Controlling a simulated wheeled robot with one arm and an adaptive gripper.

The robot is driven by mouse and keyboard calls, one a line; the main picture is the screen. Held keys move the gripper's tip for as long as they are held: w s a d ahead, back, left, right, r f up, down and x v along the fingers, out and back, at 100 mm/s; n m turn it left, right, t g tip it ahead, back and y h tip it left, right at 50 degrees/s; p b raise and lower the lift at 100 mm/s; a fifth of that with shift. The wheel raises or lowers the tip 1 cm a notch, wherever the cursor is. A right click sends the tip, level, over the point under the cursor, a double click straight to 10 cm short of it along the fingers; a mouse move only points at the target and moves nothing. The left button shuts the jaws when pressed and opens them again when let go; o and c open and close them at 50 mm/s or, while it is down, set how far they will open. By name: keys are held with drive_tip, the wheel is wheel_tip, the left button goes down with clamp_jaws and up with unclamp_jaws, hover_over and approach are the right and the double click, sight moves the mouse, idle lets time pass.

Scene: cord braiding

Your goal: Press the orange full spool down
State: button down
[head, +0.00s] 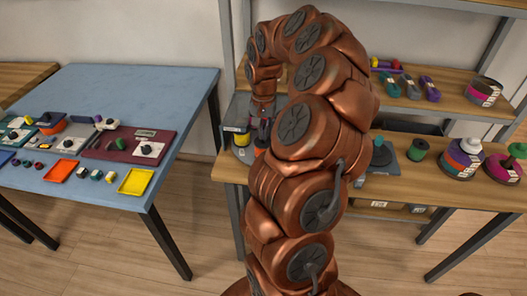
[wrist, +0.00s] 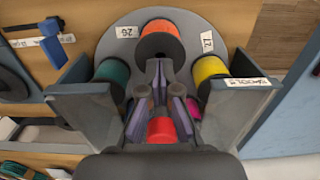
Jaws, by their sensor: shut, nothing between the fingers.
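The orange full spool (wrist: 161,42) stands at the top centre of a round grey carousel plate (wrist: 118,40) in the wrist view. Its dark top end faces the camera. My gripper (wrist: 158,76) is shut and empty, with its tips beside or over the spool's near edge. I cannot tell whether they touch it. In the head view my gripper (head: 262,108) reaches down at the carousel stand, and my arm hides much of that area.
On the same plate are a green spool (wrist: 114,72), a yellow spool (wrist: 211,69) and a red spool (wrist: 161,130). Grey upright walls (wrist: 84,103) flank the gripper. A blue-topped table (head: 120,85) stands at the left, with floor between.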

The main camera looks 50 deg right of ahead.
drive_tip(key=shift+f+b, duration=1)
drive_tip(key=shift+f, duration=0.35)
drive_tip(key=shift+r, duration=0.15)
idle(0.3)
wheel_tip(320, 180, up, 8)
drive_tip(key=p, duration=0.1)
idle(1.0)
idle(0.4)
